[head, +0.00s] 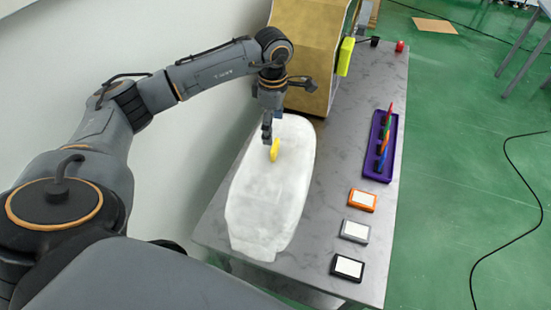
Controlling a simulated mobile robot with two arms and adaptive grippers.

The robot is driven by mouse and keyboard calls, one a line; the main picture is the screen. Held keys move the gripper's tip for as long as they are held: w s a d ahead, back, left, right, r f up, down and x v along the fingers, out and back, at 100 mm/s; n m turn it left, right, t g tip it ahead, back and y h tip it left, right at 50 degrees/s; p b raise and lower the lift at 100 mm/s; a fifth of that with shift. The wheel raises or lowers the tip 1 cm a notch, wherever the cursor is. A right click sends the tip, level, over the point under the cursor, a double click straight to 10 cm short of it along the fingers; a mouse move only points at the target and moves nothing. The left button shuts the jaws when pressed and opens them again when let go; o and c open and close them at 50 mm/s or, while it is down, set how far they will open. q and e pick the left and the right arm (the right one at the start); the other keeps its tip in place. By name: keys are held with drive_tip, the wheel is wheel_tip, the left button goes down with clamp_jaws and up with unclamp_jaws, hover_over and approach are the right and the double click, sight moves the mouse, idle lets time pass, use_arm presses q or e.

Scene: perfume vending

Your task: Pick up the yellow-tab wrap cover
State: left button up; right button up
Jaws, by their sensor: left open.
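The wrap cover (262,200) is a white, oblong sheet lying flat along the left part of the grey table. Its yellow tab (275,151) stands up near the sheet's far end. My left gripper (268,136) is open and points down over that far end, right by the yellow tab. The fingers look small and dark, and I cannot tell whether they touch the tab. My right gripper is not in view.
A tan machine (310,50) with a yellow part (346,56) stands at the table's back. A purple tray (377,160) with coloured sticks is at the right edge. Orange (362,200), grey (354,232) and black (347,267) framed blocks line the front right.

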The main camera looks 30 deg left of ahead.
sight(275, 145)
use_arm(q)
wheel_tip(275, 145, down, 3)
drive_tip(key=shift+f, duration=0.2)
drive_tip(key=shift+d+f+p, duration=0.15)
drive_tip(key=shift+f+p, duration=0.35)
drive_tip(key=shift+f, duration=0.05)
wheel_tip(275, 145, down, 4)
drive_tip(key=shift+d+r+p, duration=0.15)
drive_tip(key=shift+p, duration=0.4)
drive_tip(key=shift+f, duration=0.3)
drive_tip(key=c, duration=1.7)
